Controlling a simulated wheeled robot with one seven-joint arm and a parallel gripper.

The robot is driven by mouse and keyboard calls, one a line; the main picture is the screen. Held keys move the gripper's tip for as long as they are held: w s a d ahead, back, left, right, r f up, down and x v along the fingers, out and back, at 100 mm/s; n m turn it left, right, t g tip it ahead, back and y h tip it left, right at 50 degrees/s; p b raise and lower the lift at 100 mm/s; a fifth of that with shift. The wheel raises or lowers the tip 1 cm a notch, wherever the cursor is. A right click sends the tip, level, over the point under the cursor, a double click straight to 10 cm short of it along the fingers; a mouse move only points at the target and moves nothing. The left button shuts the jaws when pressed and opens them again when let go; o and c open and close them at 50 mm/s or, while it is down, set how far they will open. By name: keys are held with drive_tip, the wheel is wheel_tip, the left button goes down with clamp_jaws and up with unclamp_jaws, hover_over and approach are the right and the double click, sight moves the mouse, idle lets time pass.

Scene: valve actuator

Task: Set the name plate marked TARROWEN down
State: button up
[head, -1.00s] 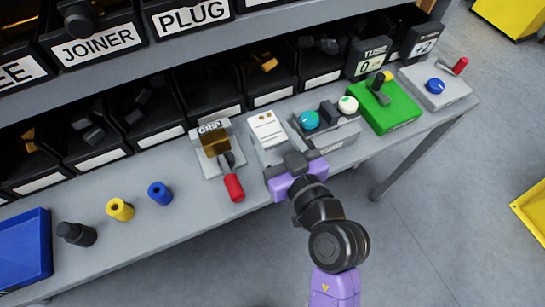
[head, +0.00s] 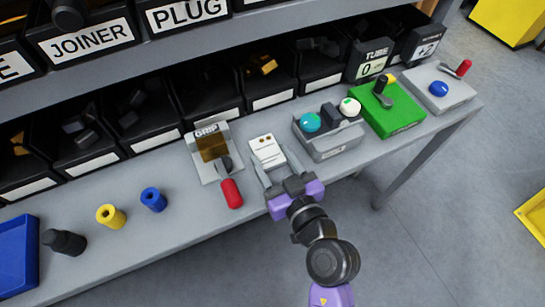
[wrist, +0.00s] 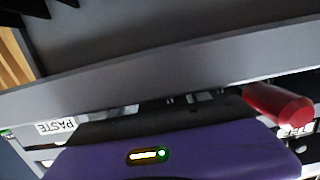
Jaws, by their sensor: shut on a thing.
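A small white plate with dark print, the name plate (head: 267,150), is between the fingers of my gripper (head: 268,156) in the head view. The print is too small to read. The gripper is shut on its two side edges, one grey finger on each side. The plate is over the grey bench, right of the GRIP fixture and left of the grey button box. I cannot tell whether its underside touches the bench. The wrist view shows my purple gripper body in the foreground; the plate is hidden there.
The GRIP fixture (head: 212,147) with its red-handled lever (head: 230,193) is close on the left. The grey button box (head: 333,150) is close on the right, then a green box (head: 388,112). Black bins (head: 205,90) line the back. The bench's front edge is near my gripper.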

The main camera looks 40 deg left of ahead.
drive_tip(key=o, duration=1.5)
drive_tip(key=shift+c, duration=0.2)
drive_tip(key=shift+d+r, duration=0.15)
drive_tip(key=shift+d, duration=0.1)
drive_tip(key=p+v, duration=0.1)
drive_tip(key=v, duration=1)
drive_tip(key=shift+s+d, duration=0.2)
drive_tip(key=shift+s, duration=0.05)
